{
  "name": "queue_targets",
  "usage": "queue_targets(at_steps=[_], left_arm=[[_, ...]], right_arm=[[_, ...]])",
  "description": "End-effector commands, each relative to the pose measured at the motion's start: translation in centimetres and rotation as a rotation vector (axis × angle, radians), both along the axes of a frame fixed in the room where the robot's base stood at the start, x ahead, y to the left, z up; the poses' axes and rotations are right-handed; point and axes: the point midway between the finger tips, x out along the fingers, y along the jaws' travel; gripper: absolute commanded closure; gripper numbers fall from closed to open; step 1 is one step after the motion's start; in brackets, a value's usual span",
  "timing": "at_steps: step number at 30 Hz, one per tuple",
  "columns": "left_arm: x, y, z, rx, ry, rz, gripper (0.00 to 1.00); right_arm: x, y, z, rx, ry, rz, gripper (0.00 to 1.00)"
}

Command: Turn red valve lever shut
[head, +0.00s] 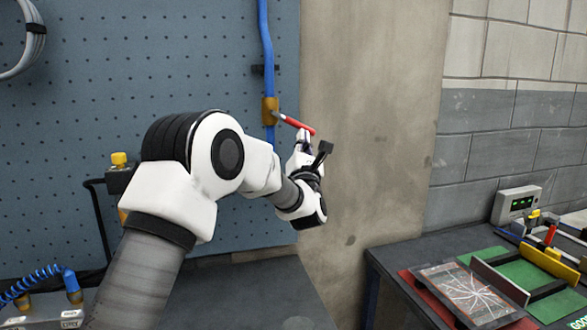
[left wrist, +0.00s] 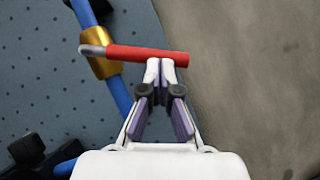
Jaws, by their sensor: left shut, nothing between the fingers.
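The red valve lever (head: 296,124) sticks out to the right from a brass valve body (head: 270,111) on a vertical blue pipe (head: 267,45). In the head view the lever slopes slightly down to the right. My left gripper (head: 304,137) is just below the lever's outer end. In the left wrist view the lever (left wrist: 148,54) lies across the picture, with the brass valve (left wrist: 102,56) at left. The shut fingertips (left wrist: 160,66) meet at the lever's lower edge near its free end; I cannot tell whether they touch it. My right gripper is not in view.
The blue perforated panel (head: 90,60) stands behind the pipe, with a bare grey-brown wall (head: 370,100) to its right. A dark workbench (head: 400,255) at right holds a cracked-screen tablet (head: 463,288), a green mat and a small meter box (head: 516,205). Blue coiled hose (head: 35,283) lies lower left.

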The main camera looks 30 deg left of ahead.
Motion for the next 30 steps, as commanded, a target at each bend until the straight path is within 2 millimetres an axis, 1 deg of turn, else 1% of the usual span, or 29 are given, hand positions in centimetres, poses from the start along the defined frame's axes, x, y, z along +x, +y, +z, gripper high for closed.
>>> queue_targets(at_steps=[1,3,6,10,13,18,30], left_arm=[[0.2,-0.3,-1.0,-0.023,-0.037,-0.002,1.00],[0.5,-0.5,-0.5,-0.063,-0.083,-0.001,1.00],[0.8,-0.8,0.2,-0.118,-0.144,-0.001,1.00],[1.2,-1.0,1.3,-0.180,-0.216,-0.002,1.00],[1.3,-1.2,2.0,-0.217,-0.256,-0.002,1.00],[1.5,-1.3,2.9,-0.213,-0.251,0.000,1.00],[1.6,-1.3,3.5,-0.212,-0.247,0.001,1.00]], right_arm=[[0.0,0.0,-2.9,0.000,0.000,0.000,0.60],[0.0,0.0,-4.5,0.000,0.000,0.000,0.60],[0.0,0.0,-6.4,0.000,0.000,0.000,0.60],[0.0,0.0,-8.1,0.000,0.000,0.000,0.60],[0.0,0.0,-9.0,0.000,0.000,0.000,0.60],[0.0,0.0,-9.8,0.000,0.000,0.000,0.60],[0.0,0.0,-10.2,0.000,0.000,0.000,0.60]])
